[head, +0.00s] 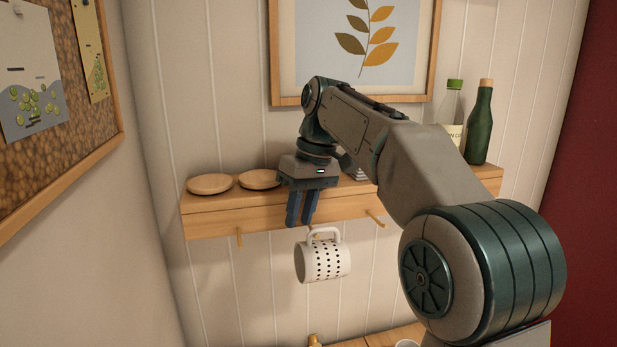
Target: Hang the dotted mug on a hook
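The dotted mug (326,262) is white with dark dots. It hangs on its side below the shelf front, with its handle (325,233) at the top. A small bit of wood shows at the handle's left top, like a peg end, but the contact is too small to make out. My gripper (299,224) points down in front of the shelf, just above and left of the handle. Its two blue fingers stand apart with a narrow gap, and no handle shows between them.
The wooden shelf (210,222) carries two round wooden plates (210,184) at the left and two bottles (481,125) at the right. A framed leaf picture hangs above. A lower wooden surface (395,338) with a white item stands at the bottom.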

